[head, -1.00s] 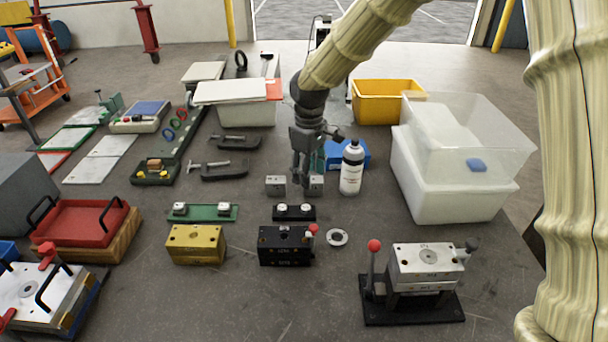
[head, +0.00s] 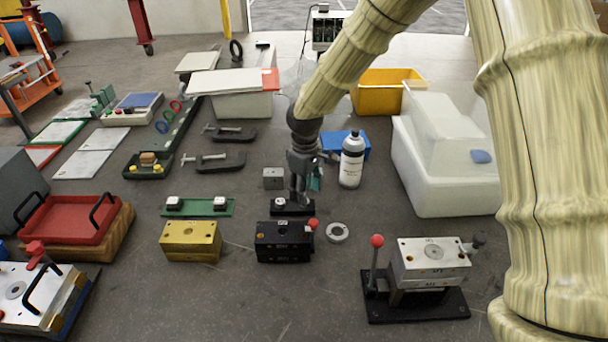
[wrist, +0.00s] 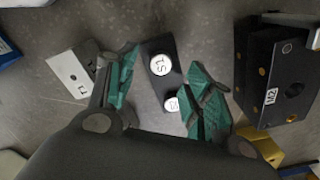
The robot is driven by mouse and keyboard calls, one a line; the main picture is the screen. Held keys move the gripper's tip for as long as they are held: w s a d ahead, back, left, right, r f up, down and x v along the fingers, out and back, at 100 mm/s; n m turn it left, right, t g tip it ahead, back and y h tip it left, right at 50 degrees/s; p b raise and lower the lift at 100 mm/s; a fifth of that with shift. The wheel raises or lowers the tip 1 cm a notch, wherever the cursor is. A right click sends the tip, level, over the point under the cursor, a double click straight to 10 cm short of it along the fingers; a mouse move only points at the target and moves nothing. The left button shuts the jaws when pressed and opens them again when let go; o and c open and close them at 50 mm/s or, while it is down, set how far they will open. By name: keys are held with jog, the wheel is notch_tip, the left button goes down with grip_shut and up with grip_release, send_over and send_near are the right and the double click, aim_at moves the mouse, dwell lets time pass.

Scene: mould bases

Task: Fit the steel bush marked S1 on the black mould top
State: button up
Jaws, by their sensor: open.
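The steel bush marked S1 (wrist: 160,65) stands on a small black strip (wrist: 150,47) in the wrist view, with a second bush (wrist: 171,103) beside it. In the head view the second bush (head: 280,205) shows on the strip's left, and my arm hides S1. My gripper (wrist: 162,88) is open and empty, its teal fingers either side of the strip; it shows in the head view (head: 303,190) low over the strip. The black mould block (head: 284,242) stands just in front of the strip; it shows at right in the wrist view (wrist: 262,70).
A yellow block (head: 190,241) and a green strip with bushes (head: 207,212) stand left. A loose steel ring (head: 337,232) lies right of the black block. A grey block (head: 273,178), a white bottle (head: 352,163) and a steel-topped fixture (head: 428,268) are close by.

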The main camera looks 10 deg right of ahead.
jog(key=shift+f+p, duration=0.3)
jog(key=shift+f, duration=1.45)
grip_shut()
jog(key=shift+r, duration=0.25)
jog(key=shift+r+p, duration=0.85)
jog(key=shift+p, duration=0.05)
jog(key=shift+r, duration=0.1)
